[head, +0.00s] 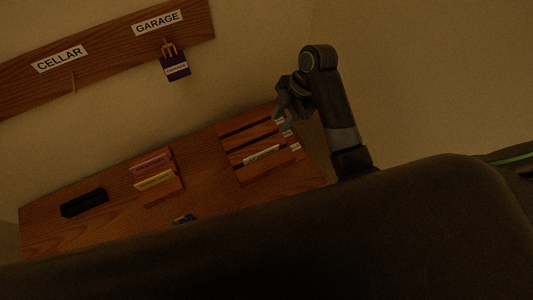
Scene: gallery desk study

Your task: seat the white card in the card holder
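A white card (262,155) with dark lettering lies in one of the slots of a wooden slotted rack (240,176) at the desk's right end. A long black block (84,203), which may be the card holder, sits at the desk's left end; I cannot make out a slot in it. My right gripper (285,124) is over the rack's far right side, above and right of the white card and apart from it. It is dark, and I cannot tell whether its fingers are open or shut. My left gripper is out of view.
A small wooden stand (164,196) holds a pink card (151,164) and a yellow card (155,180). A blue object (184,219) shows at the desk's front edge. A wall board (105,40) reads CELLAR and GARAGE; a purple tag (175,68) hangs under GARAGE.

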